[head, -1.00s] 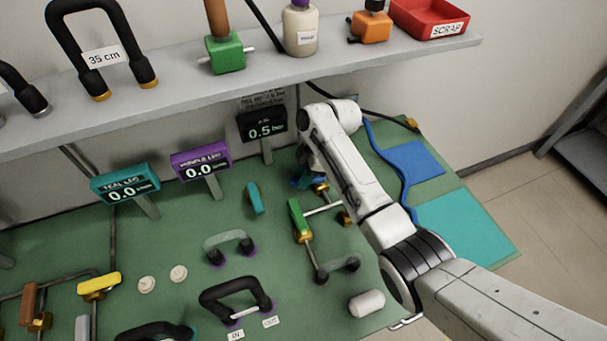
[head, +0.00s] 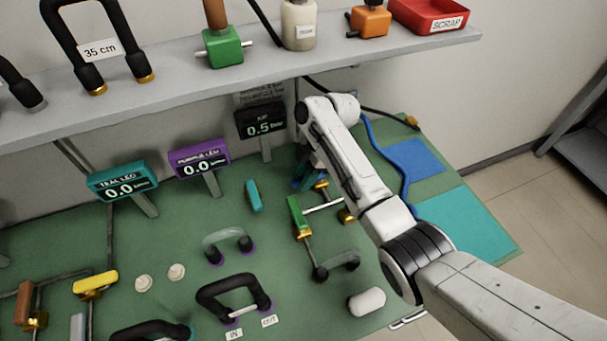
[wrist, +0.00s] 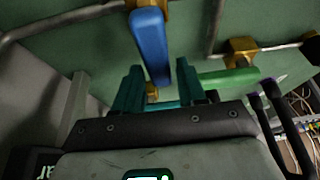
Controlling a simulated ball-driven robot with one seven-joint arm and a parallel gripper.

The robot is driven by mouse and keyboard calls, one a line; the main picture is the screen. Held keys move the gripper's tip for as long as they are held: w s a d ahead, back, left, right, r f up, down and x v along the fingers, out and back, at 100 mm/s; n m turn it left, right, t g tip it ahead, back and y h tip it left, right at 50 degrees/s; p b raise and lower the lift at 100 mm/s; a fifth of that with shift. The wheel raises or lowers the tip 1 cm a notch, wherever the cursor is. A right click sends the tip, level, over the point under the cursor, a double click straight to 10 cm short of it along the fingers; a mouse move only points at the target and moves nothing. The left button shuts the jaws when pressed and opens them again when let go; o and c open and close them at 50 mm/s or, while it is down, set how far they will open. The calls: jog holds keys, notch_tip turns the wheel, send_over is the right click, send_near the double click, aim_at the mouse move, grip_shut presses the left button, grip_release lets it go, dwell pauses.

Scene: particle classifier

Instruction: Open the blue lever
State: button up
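The blue lever (wrist: 151,45) shows in the wrist view, a long blue handle on a brass valve at the top edge. Its free end reaches down to between the teal fingers of my gripper (wrist: 159,78). The fingers stand apart, one on each side of the lever's end, and I see a gap on both sides. I cannot tell the exact depth between lever and fingers. In the head view my arm hides most of the lever and gripper, near the brass fitting (head: 321,184).
A green lever (head: 298,216) on a brass valve is close by, also in the wrist view (wrist: 230,77). Metal pipes (wrist: 70,20) run along the green board. A gauge reading 0.5 (head: 261,121) stands behind. The shelf (head: 270,80) overhangs the back.

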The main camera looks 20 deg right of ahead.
jog(key=shift+o, duration=1)
jog(key=v, duration=0.2)
jog(key=d+b+v, duration=0.1)
jog(key=v, duration=0.2)
jog(key=shift+f, duration=0.1)
jog(key=d+b, duration=0.3)
jog(key=d, duration=0.8)
jog(key=shift+w, duration=0.1)
